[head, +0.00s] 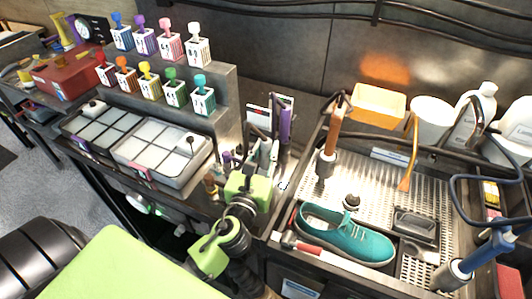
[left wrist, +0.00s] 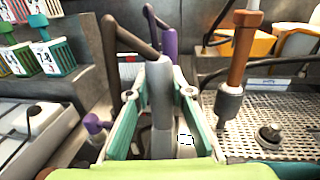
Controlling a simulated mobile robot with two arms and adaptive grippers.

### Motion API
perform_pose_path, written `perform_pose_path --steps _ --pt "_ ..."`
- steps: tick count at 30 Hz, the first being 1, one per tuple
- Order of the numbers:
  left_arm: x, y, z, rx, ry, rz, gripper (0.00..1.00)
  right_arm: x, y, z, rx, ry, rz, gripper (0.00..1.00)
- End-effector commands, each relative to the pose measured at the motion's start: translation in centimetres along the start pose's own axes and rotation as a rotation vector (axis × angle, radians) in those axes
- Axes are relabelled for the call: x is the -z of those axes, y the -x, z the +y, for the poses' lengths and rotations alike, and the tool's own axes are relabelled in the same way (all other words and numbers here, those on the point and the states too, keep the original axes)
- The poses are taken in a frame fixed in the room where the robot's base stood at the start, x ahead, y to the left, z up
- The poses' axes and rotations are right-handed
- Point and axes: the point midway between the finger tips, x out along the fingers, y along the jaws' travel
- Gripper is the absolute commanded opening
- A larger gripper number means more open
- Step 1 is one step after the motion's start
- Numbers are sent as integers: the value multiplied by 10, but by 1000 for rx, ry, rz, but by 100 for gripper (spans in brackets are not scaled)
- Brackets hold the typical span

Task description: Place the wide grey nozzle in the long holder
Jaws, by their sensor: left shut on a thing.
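My left gripper (head: 263,160) reaches in from the bottom of the head view, green with pale fingers. In the left wrist view its teal-edged fingers (left wrist: 160,98) are shut on an upright grey piece, the wide grey nozzle (left wrist: 160,85). The nozzle is held beside a purple-handled tool (head: 286,125), left of the metal tray. A small white dashed mark (left wrist: 186,140) shows just right of the nozzle's lower part. The nozzle's lower end is hidden by the gripper. I cannot clearly make out the long holder there. My right gripper is not in view.
A dark bent bar rises close behind the gripper.

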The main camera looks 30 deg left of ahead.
Motion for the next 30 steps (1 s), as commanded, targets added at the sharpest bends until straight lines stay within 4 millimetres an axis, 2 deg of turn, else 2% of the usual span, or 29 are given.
perform_pose_path --steps 7,8,9,10,22,26,30 --pt "2 0 0 0 -1 -2 0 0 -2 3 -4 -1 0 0" --pt "2 0 0 0 -1 0 26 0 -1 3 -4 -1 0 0" --pt "2 0 0 0 0 0 36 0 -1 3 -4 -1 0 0" --pt "2 0 0 0 0 0 37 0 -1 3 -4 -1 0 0" --pt "-2 1 0 0 1 0 37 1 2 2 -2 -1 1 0" --pt "3 18 0 1 0 3 37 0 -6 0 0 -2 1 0" --pt "4 47 0 2 1 3 37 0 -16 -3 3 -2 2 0"
